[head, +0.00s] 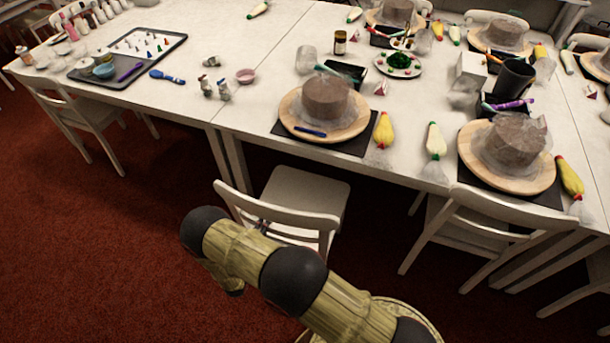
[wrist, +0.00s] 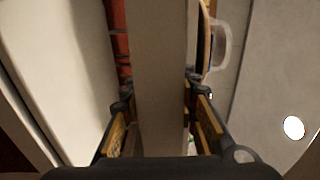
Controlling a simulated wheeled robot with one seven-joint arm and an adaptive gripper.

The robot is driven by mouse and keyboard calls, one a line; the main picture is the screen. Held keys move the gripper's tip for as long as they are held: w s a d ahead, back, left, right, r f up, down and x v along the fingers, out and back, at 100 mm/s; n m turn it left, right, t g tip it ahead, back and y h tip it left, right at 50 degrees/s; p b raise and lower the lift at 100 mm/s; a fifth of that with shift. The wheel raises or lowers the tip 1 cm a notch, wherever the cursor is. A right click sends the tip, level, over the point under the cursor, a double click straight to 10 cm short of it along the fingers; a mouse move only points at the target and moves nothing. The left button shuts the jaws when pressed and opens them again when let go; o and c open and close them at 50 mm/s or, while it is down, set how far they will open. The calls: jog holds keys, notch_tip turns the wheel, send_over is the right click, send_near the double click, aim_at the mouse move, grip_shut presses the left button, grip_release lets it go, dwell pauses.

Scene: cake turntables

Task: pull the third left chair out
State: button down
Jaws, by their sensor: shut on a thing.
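A white wooden chair (head: 308,190) stands in the middle of the head view, its seat at the table's near edge and its backrest toward me. In the wrist view, a pale upright bar (wrist: 160,70), seemingly part of that chair's backrest, runs between the fingers. My gripper (wrist: 158,105) is shut on this bar, with one finger on each side. In the head view my arm crosses in front of the backrest's lower part and mostly hides the gripper.
A white chair (head: 85,112) stands to the left and another (head: 480,225) to the right. The white table (head: 235,95) carries cakes on turntables (head: 350,128), piping bags and trays. Red carpet (head: 90,250) is clear on the near left.

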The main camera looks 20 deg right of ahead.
jog(key=shift+s+d+f, duration=0.1)
jog(key=shift+d+f, duration=0.2)
jog(key=shift+f, duration=0.2)
jog(key=c, duration=1.9)
grip_release()
jog(key=o, duration=0.6)
jog(key=shift+r, duration=0.1)
jog(key=shift+o, duration=0.2)
jog(key=shift+a, duration=0.1)
jog(key=b+v, duration=0.1)
jog(key=v, duration=1.1)
